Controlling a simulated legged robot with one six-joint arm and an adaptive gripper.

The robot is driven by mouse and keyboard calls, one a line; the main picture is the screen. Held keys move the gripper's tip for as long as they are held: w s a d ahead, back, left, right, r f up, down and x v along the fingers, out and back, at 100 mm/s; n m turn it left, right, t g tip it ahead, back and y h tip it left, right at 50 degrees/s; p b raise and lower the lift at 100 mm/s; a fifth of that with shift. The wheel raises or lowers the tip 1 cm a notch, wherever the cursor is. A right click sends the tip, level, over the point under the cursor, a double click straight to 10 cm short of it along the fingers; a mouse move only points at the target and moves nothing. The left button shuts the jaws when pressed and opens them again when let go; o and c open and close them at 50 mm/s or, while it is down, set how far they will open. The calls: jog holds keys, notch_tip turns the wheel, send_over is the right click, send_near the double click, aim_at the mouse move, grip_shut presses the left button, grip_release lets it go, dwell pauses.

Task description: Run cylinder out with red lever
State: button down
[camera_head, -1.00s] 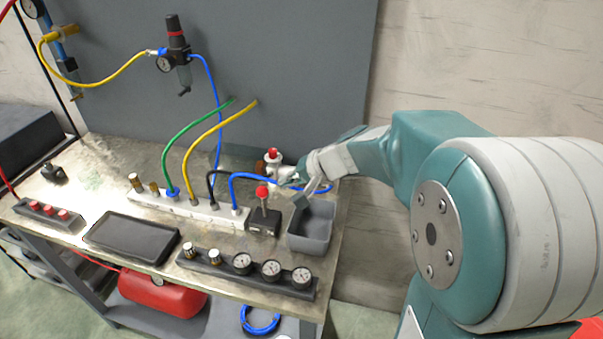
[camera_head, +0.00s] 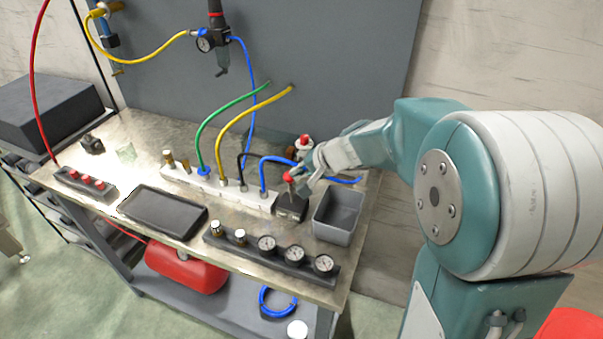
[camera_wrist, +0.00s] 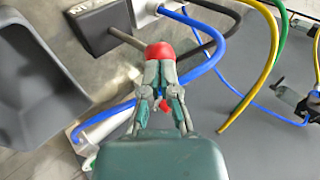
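The red lever is a red knob (camera_head: 289,177) on a metal stem, set on a black block (camera_head: 291,207) at the right of the bench. In the wrist view its knob (camera_wrist: 159,50) is right at my fingertips, and its stem runs up-left to the block (camera_wrist: 98,27). My gripper (camera_head: 297,181) is at the knob from the right; its fingers (camera_wrist: 160,72) are close together with a narrow gap. I cannot tell whether they grip the knob or only touch it. A blue cylinder (camera_head: 110,40) on the back panel, at upper left, shows only partly.
A grey bin (camera_head: 338,216) stands just right of the lever block. A white valve with a red top (camera_head: 304,142) is behind it. A white manifold (camera_head: 222,190) with several hoses lies to the left. A gauge strip (camera_head: 270,255) and black tray (camera_head: 163,211) are in front.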

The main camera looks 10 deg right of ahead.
jog(key=shift+w+a+r+g+h, duration=0.1)
jog(key=shift+w+a+g+h, duration=0.55)
jog(key=shift+a+h, duration=0.25)
jog(key=shift+w+a, duration=0.7)
jog(key=shift+a, duration=0.35)
jog(key=shift+s+d+f, duration=0.1)
jog(key=shift+f, duration=0.1)
jog(key=shift+s+d+f, duration=0.2)
jog(key=shift+s+d, duration=0.05)
jog(key=shift+d, duration=0.15)
jog(key=w+a+r+v, duration=0.1)
jog(key=a+v, duration=0.1)
jog(key=v, duration=1.1)
jog(key=s+d+f+n+h, duration=0.1)
jog(key=s+f+n+h, duration=0.1)
jog(key=s, duration=1)
jog(key=s+d+f+n+h, duration=0.1)
jog(key=s+n, duration=0.4)
jog(key=s, duration=0.7)
jog(key=shift+d+f+t+h, duration=0.4)
jog(key=shift+d+h, duration=0.2)
jog(key=shift+h, duration=0.3)
